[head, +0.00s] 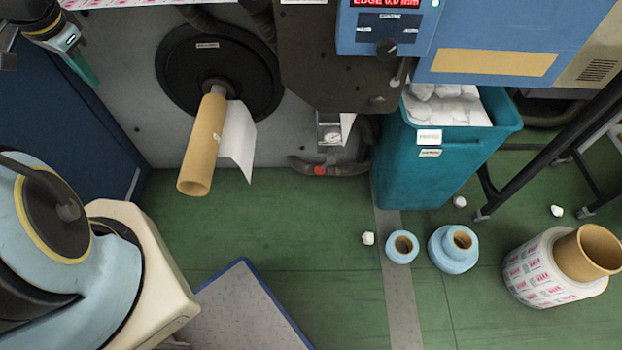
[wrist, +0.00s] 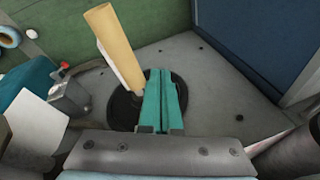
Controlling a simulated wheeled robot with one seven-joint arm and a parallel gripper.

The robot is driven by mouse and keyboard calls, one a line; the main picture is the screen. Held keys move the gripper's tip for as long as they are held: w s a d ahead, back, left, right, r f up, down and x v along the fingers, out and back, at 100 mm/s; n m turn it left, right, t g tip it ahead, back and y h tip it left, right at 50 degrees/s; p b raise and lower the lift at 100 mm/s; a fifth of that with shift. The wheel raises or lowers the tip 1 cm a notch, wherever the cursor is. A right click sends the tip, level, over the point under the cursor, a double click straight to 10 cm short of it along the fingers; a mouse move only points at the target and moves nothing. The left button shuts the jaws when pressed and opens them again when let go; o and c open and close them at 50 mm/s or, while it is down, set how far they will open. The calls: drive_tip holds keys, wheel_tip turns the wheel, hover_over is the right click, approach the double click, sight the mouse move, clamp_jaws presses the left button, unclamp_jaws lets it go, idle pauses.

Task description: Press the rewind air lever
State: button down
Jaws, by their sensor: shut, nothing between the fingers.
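I cannot single out the rewind air lever with certainty. A small grey box with a round gauge (head: 331,134) is on the machine face, and a grey box (wrist: 70,97) shows at the left of the wrist view. A red fitting (head: 320,170) sits on a dark hose below the gauge; red also shows in the wrist view (wrist: 65,66). The rewind shaft carries a cardboard core (head: 203,142) in front of a black disc (head: 175,75). My gripper (head: 88,72) is at upper left, left of the disc. Its teal fingers (wrist: 160,74) are shut and empty, with the disc behind them.
A white sheet (head: 237,138) hangs beside the core. Blue rolls (head: 453,250) and a printed roll (head: 540,272) stand on the green floor. A dark blue panel (head: 60,110) is at left.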

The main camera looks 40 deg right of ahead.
sight(316, 169)
drive_tip(key=w+d+f+m+h+b, duration=0.1)
drive_tip(key=d+f+m+b, duration=0.3)
drive_tip(key=d+f+m, duration=0.1)
drive_tip(key=w+d+f+m+h+b, duration=0.1)
drive_tip(key=d+f+m+b, duration=0.4)
drive_tip(key=f, duration=0.5)
drive_tip(key=w+d+f+m+h+b, duration=0.1)
drive_tip(key=d+f+m+h+b, duration=0.1)
drive_tip(key=d+f+m+b, duration=0.2)
drive_tip(key=shift+w+d+f+m+b, duration=0.15)
drive_tip(key=shift+d+f+m+b, duration=0.35)
drive_tip(key=shift+d+f, duration=1.3)
drive_tip(key=s+d+f+m+g+h+b, duration=0.1)
drive_tip(key=s+d+f+m+g+b, duration=0.2)
drive_tip(key=s+d+f+m+b, duration=0.3)
drive_tip(key=s+d+f+m+g+h+b, duration=0.2)
drive_tip(key=s+d+f+m+g+b, duration=0.2)
drive_tip(key=f, duration=1)
drive_tip(key=s+d+m+b, duration=0.3)
drive_tip(key=d+m+b, duration=0.1)
drive_tip(key=d+m, duration=0.1)
drive_tip(key=shift+d+f+m+h, duration=0.3)
drive_tip(key=shift+d+f+m, duration=0.05)
drive_tip(key=shift+d+m, duration=0.1)
drive_tip(key=b+x, duration=0.5)
drive_tip(key=x, duration=0.8)
drive_tip(key=shift+a, duration=0.15)
drive_tip(key=shift+s+d+f, duration=0.15)
drive_tip(key=shift+d+f, duration=0.25)
